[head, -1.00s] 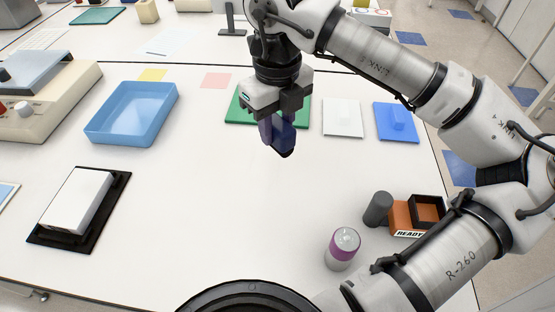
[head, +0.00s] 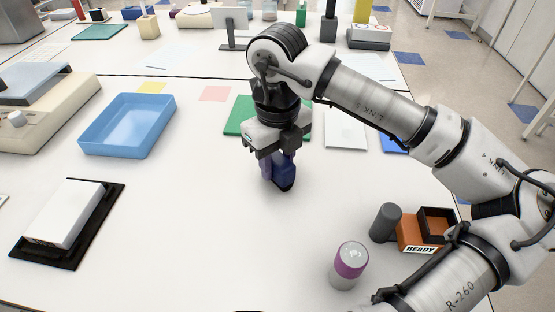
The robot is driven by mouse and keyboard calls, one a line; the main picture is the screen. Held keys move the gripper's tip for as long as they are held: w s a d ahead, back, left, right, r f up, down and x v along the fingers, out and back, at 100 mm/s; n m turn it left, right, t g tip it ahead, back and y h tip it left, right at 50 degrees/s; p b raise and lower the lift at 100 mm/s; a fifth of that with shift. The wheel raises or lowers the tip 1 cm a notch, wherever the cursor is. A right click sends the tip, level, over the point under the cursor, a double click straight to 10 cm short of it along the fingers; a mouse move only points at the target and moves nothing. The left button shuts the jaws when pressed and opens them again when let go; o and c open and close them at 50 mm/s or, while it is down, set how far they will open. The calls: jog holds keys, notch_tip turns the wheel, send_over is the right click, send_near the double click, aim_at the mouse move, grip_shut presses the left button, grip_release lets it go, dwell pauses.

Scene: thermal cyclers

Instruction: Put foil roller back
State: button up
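My gripper (head: 278,172) points down over the bare middle of the white table, in front of the green mat (head: 238,116). Between its purple-blue fingers is a dark blue piece with a black lower end, which looks like the foil roller (head: 284,181). The gripper appears shut on it. The fingers and the arm hide much of the piece, and its height over the table is hard to judge. My wrist also hides part of the green mat. A white mat (head: 345,132) and a blue mat (head: 392,143) lie to the right, the blue one partly behind my arm.
A blue tray (head: 127,125) stands at left, with a white block on a black base (head: 68,222) nearer. A purple-and-white can (head: 348,266), a dark grey cylinder (head: 385,222) and an orange READY box (head: 420,234) stand at right, close to my arm. The table's middle is clear.

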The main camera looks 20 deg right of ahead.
aim_at(278, 158)
jog(key=o, duration=0.3)
jog(key=shift+r, duration=0.1)
notch_tip(278, 158, up, 12)
jog(key=shift+r, duration=0.1)
dwell(0.4)
